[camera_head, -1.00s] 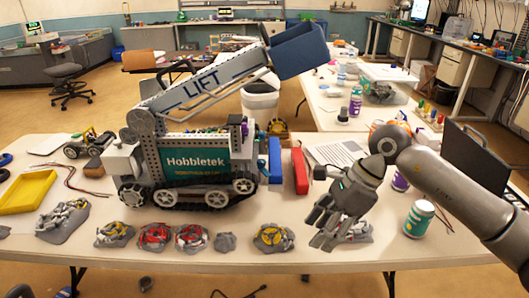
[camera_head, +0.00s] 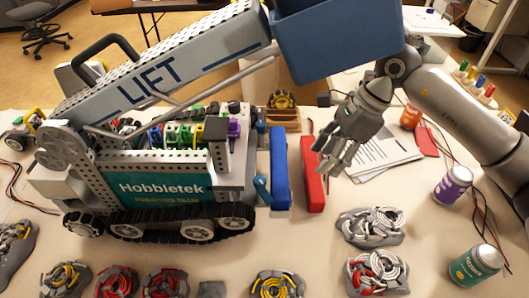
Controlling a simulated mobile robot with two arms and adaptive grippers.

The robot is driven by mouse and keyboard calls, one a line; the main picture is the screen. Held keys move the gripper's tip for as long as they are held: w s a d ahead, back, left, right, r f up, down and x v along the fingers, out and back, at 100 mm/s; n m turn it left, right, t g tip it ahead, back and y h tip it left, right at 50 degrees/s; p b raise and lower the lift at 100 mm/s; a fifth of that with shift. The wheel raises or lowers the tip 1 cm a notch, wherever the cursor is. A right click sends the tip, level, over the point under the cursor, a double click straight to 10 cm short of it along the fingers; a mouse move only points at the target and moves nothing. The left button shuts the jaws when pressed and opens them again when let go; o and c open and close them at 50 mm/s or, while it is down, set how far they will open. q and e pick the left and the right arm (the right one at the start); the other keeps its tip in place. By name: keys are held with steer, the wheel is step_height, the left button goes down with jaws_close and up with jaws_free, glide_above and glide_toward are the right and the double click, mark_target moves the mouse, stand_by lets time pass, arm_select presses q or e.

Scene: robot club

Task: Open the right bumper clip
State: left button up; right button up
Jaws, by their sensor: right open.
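A tracked robot (camera_head: 150,190) marked "Hobbletek" stands on the table with its lift arm (camera_head: 160,75) raised over its body. A blue bar (camera_head: 279,165) runs beside its right end, with a red bar (camera_head: 315,175) just right of it. A small blue lever (camera_head: 262,189) sits between the robot's body and the blue bar; I cannot tell for sure whether it is the right bumper clip. My right gripper (camera_head: 328,171) is open and empty, fingers pointing down beside the red bar. I cannot tell whether it touches the bar. My left gripper is not in view.
The blue bucket (camera_head: 335,40) of the lift arm hangs above and left of my right arm. A green can (camera_head: 475,265) and a purple can (camera_head: 452,185) stand at the right. Papers (camera_head: 375,155) lie behind the gripper.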

steer(key=p, duration=0.4)
glide_above(262, 179)
steer(key=d, duration=0.2)
steer(key=shift+w+d+r, duration=0.15)
steer(key=shift+d+r, duration=0.05)
steer(key=shift+r, duration=0.1)
steer(key=x, duration=0.4)
steer(key=shift+d, duration=0.1)
steer(key=shift+a+f, duration=0.2)
steer(key=shift+f, duration=0.4)
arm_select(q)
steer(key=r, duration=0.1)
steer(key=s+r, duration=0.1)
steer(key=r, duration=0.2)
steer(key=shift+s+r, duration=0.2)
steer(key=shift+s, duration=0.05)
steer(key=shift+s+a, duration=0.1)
